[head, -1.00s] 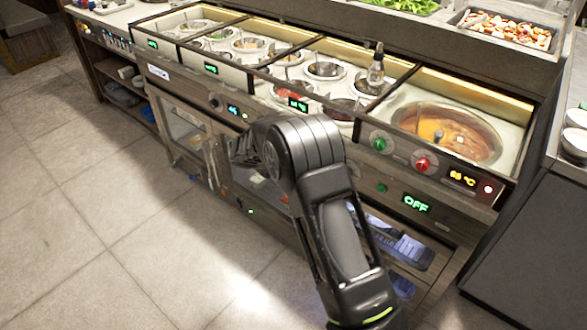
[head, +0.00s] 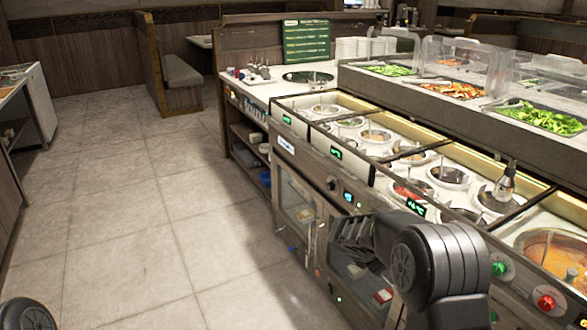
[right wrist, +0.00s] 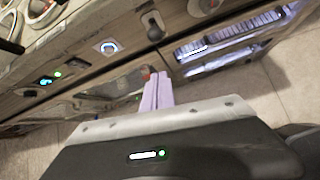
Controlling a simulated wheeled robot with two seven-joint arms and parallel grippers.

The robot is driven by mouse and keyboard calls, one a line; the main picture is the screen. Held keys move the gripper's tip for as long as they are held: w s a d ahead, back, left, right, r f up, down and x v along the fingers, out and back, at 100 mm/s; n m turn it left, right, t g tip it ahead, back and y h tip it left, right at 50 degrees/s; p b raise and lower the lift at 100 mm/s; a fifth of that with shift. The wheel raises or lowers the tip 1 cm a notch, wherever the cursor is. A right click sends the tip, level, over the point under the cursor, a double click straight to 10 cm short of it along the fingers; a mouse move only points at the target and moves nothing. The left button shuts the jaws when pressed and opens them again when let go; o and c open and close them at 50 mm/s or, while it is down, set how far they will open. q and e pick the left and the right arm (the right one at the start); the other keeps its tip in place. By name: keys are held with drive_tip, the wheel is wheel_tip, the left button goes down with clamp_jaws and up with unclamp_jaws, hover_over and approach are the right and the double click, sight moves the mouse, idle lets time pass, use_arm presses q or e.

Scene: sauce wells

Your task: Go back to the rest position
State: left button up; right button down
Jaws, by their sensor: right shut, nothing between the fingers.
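My right gripper (right wrist: 157,92) shows in the right wrist view as two pale lavender fingers pressed together with nothing between them. They point toward the front face of the sauce counter (head: 312,180), and I cannot tell how far off they are. In the head view my right arm is bent at the lower right, in front of the counter's cabinets; its fingertips cannot be made out there. A dark round part of my own body shows at the bottom left corner. My left gripper is not in view.
The sauce wells (head: 447,177) hold several pots, with a bottle (head: 505,182) and an orange soup pot (head: 555,249) on the right. Salad trays (head: 540,120) stand behind. The tiled floor (head: 130,220) left of the counter is clear. A booth bench (head: 182,80) stands at the back.

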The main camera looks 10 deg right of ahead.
drive_tip(key=s+a+f+m+y+p, duration=0.1)
drive_tip(key=s+a+f+m+y, duration=0.35)
drive_tip(key=a+f, duration=0.5)
drive_tip(key=s+a+f+m+y, duration=0.4)
drive_tip(key=a+f+m+y, duration=0.15)
drive_tip(key=a, duration=0.75)
drive_tip(key=s+a+f+m+p, duration=0.1)
drive_tip(key=s+a+m, duration=0.2)
drive_tip(key=s, duration=0.5)
drive_tip(key=s+a+f+m+g+y+p, duration=0.1)
drive_tip(key=s+a+f+m+p, duration=0.1)
drive_tip(key=s, duration=0.7)
drive_tip(key=s+a+f+m+g+y+p, duration=0.1)
drive_tip(key=s+a+m, duration=0.3)
drive_tip(key=s+m, duration=0.2)
drive_tip(key=shift+s+a+f+p, duration=0.2)
drive_tip(key=shift+s+f+p, duration=0.15)
drive_tip(key=shift+s, duration=0.85)
